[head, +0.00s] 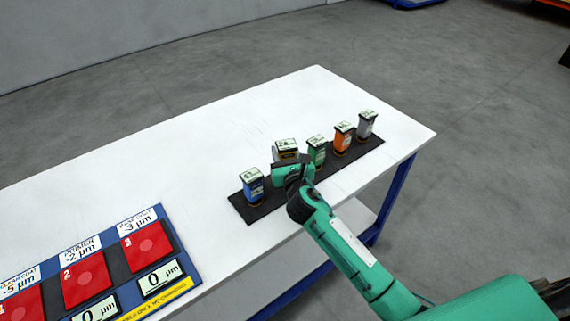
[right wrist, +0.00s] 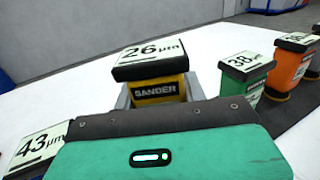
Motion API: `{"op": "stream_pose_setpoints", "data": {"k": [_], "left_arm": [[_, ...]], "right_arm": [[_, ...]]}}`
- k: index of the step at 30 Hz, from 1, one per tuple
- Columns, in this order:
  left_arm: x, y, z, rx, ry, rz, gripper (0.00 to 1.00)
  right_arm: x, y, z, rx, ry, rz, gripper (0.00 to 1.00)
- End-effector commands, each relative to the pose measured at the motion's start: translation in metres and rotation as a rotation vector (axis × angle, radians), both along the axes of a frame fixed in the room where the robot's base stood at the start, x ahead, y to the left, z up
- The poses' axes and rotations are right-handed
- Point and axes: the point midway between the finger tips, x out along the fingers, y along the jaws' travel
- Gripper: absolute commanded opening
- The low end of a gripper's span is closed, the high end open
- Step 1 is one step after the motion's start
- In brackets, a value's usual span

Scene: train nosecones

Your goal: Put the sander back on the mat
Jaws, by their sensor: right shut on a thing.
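The yellow sander (head: 286,152) has a black top and a label reading 26 µm; its name shows in the right wrist view (right wrist: 157,90). My right gripper (head: 290,163) is shut on it, with grey fingers at both sides of its body. The dark mat (head: 262,209) lies along the table's right part. In the head view the sander appears over the mat's back edge, between a blue tool and a green tool. Its underside is hidden, so I cannot tell whether it touches the mat. My left gripper is not in view.
On the mat stand the blue tool (head: 253,188), the green tool (head: 317,151), an orange tool (head: 342,140) and a grey tool (head: 366,126). A panel with red buttons (head: 86,279) lies at the front left. The white table (head: 190,140) is bare behind the mat.

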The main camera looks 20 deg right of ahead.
Motion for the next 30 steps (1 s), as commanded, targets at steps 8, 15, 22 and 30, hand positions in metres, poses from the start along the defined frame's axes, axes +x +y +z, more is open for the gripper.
{"op": "stream_pose_setpoints", "data": {"k": [8,15,22,30], "left_arm": [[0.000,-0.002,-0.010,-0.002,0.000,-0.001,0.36],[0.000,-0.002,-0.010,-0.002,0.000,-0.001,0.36],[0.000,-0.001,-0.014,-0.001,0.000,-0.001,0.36],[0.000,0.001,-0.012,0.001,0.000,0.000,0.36]], "right_arm": [[0.000,0.001,-0.039,0.002,0.002,0.000,0.22],[0.000,0.000,-0.042,0.001,-0.001,0.001,0.22],[0.000,0.000,-0.047,0.000,0.000,0.001,0.22],[0.000,0.000,-0.046,0.000,0.001,0.000,0.64]]}}
